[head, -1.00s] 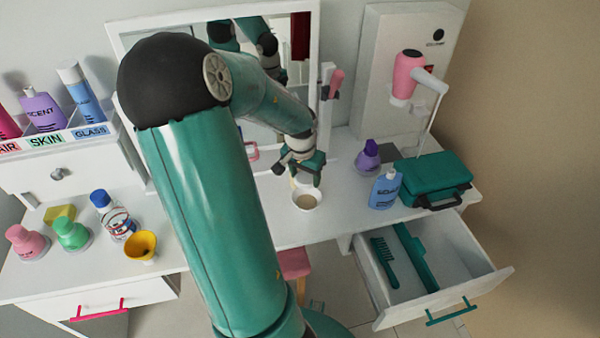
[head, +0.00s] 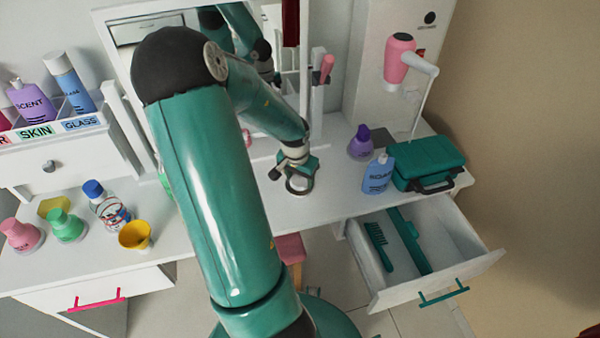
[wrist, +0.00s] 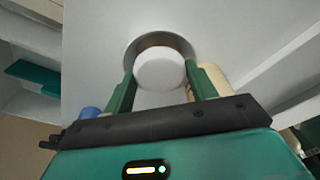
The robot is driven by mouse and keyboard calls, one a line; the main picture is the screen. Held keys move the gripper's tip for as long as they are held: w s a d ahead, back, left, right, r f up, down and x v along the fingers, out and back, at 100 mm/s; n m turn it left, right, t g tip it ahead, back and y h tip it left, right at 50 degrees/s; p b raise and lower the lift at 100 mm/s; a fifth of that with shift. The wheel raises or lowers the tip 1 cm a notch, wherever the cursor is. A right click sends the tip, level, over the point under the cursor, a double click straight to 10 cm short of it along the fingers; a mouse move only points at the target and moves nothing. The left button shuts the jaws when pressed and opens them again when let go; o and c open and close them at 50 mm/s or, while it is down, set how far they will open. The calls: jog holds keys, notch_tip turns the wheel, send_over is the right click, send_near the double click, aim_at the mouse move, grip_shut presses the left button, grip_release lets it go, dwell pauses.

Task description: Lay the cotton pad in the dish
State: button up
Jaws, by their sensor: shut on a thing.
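The cotton pad (wrist: 160,70) is a white round disc between my gripper's two green fingers in the wrist view. My gripper (wrist: 162,76) is shut on it. The dish (wrist: 148,40) shows as a round rim around and behind the pad. In the head view the dish (head: 299,188) stands on the white tabletop, with my gripper (head: 298,177) low over it and covering part of it. The pad cannot be made out in the head view. Whether the pad touches the dish's bottom cannot be told.
A blue bottle (head: 379,174), a purple bottle (head: 361,143) and a teal case (head: 428,162) stand to the right. An open drawer (head: 446,240) holds a teal comb (head: 378,246). A yellow cup (head: 135,235) and several bottles stand at the left.

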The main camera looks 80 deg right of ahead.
aim_at(298, 182)
jog(key=shift+f, duration=0.15)
jog(key=o, duration=1.2)
jog(key=shift+o, duration=0.2)
jog(key=shift+w+a+r, duration=0.1)
jog(key=shift+a+r, duration=0.1)
jog(key=shift+r, duration=1.85)
jog(key=shift+w+a+r, duration=0.1)
jog(key=shift+a+r, duration=0.05)
jog(key=shift+r, duration=1.85)
